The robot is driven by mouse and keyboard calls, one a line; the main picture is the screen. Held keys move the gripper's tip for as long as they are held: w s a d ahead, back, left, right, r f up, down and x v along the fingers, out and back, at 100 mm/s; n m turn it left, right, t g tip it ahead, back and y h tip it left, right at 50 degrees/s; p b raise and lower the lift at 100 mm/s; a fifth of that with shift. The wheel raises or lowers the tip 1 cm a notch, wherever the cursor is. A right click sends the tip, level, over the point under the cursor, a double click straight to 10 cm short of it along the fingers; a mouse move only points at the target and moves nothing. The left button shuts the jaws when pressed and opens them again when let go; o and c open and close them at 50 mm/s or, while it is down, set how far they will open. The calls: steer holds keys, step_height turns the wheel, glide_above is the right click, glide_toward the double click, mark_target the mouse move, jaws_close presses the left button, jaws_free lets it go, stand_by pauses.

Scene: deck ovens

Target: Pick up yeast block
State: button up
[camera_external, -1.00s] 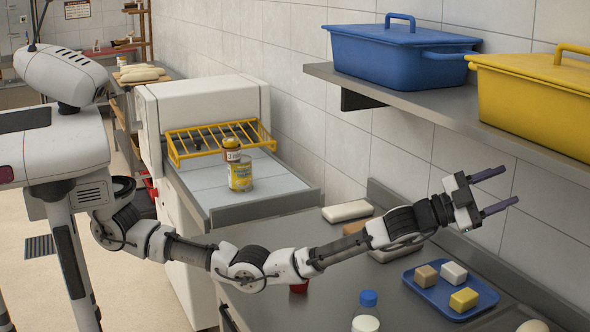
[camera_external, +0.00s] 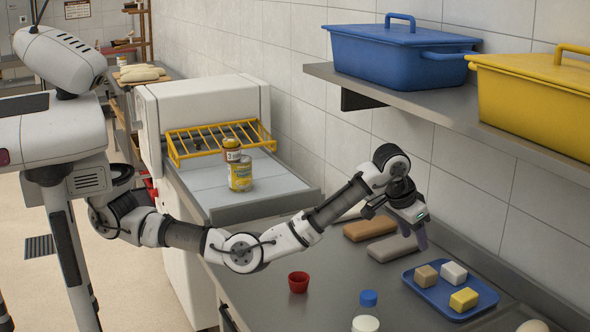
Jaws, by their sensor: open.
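A blue tray (camera_external: 424,300) on the steel counter holds a tan-brown block (camera_external: 426,276), a white block (camera_external: 453,273) and a yellow block (camera_external: 464,299). None shows a readable label; the tan-brown one looks most like a yeast block, but I cannot be sure. My gripper (camera_external: 413,237) is open and empty, with its fingers pointing down. It is above the counter, beyond the tray's upper left edge, and apart from the blocks. No block is hidden by the arm.
Brown (camera_external: 370,227) and grey (camera_external: 392,247) loaf-like pieces lie near the gripper. A red cup (camera_external: 298,282) and a blue-capped bottle (camera_external: 367,314) stand on the counter. A wall shelf (camera_external: 455,120) with a blue bin (camera_external: 400,55) and a yellow bin (camera_external: 535,100) overhangs the back.

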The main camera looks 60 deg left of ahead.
steer(key=p, duration=0.2)
glide_toward(419, 268)
steer(key=x, duration=0.5)
steer(key=shift+d, duration=0.3)
steer(key=shift+a+p+x, duration=0.2)
steer(key=shift+p+x, duration=0.95)
steer(key=shift+x, duration=1.5)
steer(key=c, duration=0.8)
steer(key=shift+o, duration=0.2)
